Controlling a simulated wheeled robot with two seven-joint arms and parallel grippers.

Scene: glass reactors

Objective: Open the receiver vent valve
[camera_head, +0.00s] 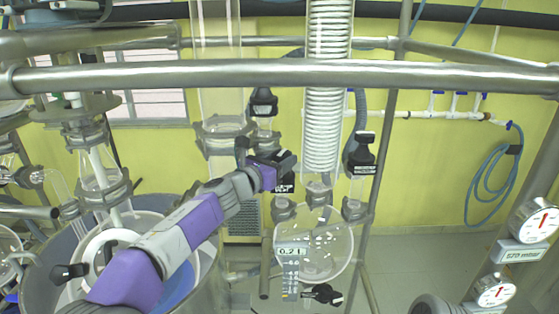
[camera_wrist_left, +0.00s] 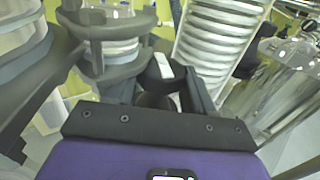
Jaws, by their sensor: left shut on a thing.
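My left gripper (camera_head: 283,163) reaches in from the left and is shut on a black valve handle above the glass receiver flask (camera_head: 332,250). A black tag with small white lettering (camera_head: 284,187) hangs just below the fingers. In the left wrist view, my gripper (camera_wrist_left: 168,88) has its dark fingers around the black handle (camera_wrist_left: 160,72), which shows a white mark on top. The fingers hide most of the handle and valve body, so its turn angle cannot be told. My right gripper is not in view.
A coiled glass condenser (camera_head: 327,90) stands just right of the gripper. Other black valve handles sit nearby, at upper left (camera_head: 263,101) and right (camera_head: 359,153). A steel rail (camera_head: 300,73) crosses in front. A drain valve (camera_head: 323,294) hangs below the receiver.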

